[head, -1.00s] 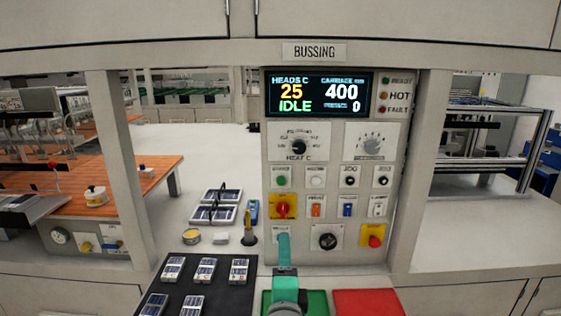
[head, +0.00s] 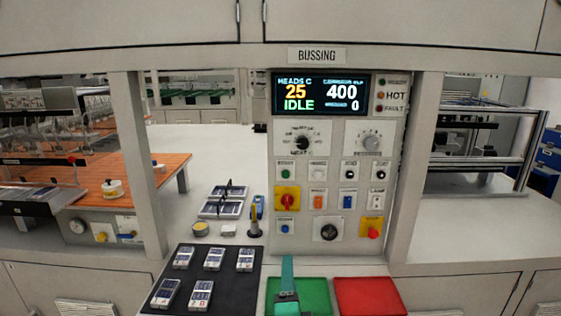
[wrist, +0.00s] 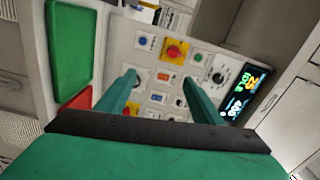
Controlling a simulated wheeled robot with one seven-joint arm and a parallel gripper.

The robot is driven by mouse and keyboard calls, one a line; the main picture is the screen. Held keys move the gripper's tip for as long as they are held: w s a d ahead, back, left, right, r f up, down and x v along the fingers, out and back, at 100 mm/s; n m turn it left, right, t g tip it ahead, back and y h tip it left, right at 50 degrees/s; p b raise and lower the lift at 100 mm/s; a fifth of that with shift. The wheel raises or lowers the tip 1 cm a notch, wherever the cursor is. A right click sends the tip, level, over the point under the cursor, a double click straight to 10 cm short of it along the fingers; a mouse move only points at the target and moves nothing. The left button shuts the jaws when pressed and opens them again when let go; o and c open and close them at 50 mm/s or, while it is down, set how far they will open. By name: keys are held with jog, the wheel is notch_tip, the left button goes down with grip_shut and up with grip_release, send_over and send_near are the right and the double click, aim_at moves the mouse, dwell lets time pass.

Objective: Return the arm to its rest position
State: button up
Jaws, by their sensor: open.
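My gripper shows in the wrist view (wrist: 160,84) as two teal fingers spread apart with nothing between them. They point toward the front of the control panel (wrist: 207,50), clear of any object I can make out. In the head view my gripper (head: 287,270) is seen end-on at the bottom, in front of the green tray (head: 315,293). The same panel (head: 338,225) stands upright behind it, with its display (head: 321,94) reading 25, IDLE, 400 and 0.
A red tray (head: 369,296) lies right of the green one. A black mat (head: 222,290) with several small cell modules lies left. Behind it are dark panels (head: 220,208), a yellow tin (head: 200,229) and a yellow-handled tool (head: 254,222). Posts (head: 138,170) flank the opening.

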jog(key=s+f+n+g, duration=0.1)
jog(key=s+f+n, duration=0.8)
jog(key=s+f, duration=1.05)
jog(key=s+a+f+n, duration=0.1)
jog(key=s+f+n, duration=0.2)
jog(key=s, duration=0.8)
jog(key=s+a+f+n+g, duration=0.1)
jog(key=s+f+n, duration=0.2)
jog(key=s, duration=0.9)
jog(key=shift+s+n, duration=0.25)
jog(key=shift+n, duration=0.65)
